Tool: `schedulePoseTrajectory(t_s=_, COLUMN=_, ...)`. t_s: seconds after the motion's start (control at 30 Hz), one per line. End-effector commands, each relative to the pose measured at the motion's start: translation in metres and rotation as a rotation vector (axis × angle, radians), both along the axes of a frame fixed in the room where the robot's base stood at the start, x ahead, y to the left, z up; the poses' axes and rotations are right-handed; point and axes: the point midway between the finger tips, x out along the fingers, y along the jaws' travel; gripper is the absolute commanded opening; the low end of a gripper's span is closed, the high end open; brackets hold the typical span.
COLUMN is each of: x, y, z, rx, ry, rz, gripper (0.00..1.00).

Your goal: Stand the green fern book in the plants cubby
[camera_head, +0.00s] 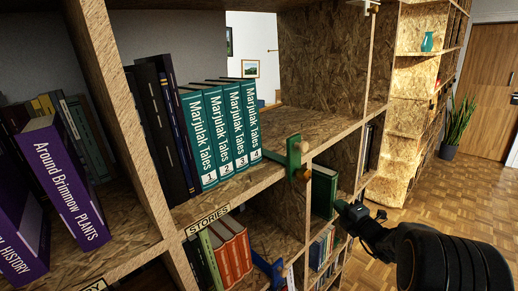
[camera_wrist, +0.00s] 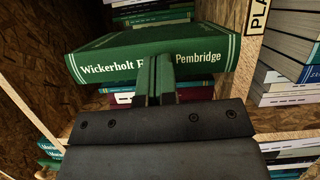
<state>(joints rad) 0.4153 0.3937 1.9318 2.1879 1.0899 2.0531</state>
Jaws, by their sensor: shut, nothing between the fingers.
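The green fern book (camera_head: 323,191) stands upright in a cubby at the lower middle right in the head view. In the wrist view the book (camera_wrist: 205,50) lies across the picture, its spine toward me, reading "Wickerholt F…" and "Pembridge". My gripper (camera_head: 341,207) is right in front of the book. Its green fingers (camera_wrist: 156,72) are shut together with nothing between them, and they hide the middle of the title. I cannot tell whether they touch the spine. A cut-off label starting "PLA" (camera_wrist: 260,17) is on the board edge beside the book.
Green Marjulak Tales volumes (camera_head: 222,130) and dark books stand upper left of the gripper. A green bracket (camera_head: 290,158) and a blue one (camera_head: 268,270) jut from shelf edges. More books (camera_wrist: 290,95) fill the compartment at right in the wrist view. Parquet floor (camera_head: 390,235) is open at right.

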Motion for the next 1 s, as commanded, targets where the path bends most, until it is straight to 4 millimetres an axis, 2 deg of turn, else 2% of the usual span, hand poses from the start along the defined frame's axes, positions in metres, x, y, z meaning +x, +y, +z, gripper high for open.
schedulePoseTrajectory(t_s=1.0, x=0.015, y=0.014, z=0.000, rx=-0.002, ry=0.001, rz=0.002, gripper=0.00)
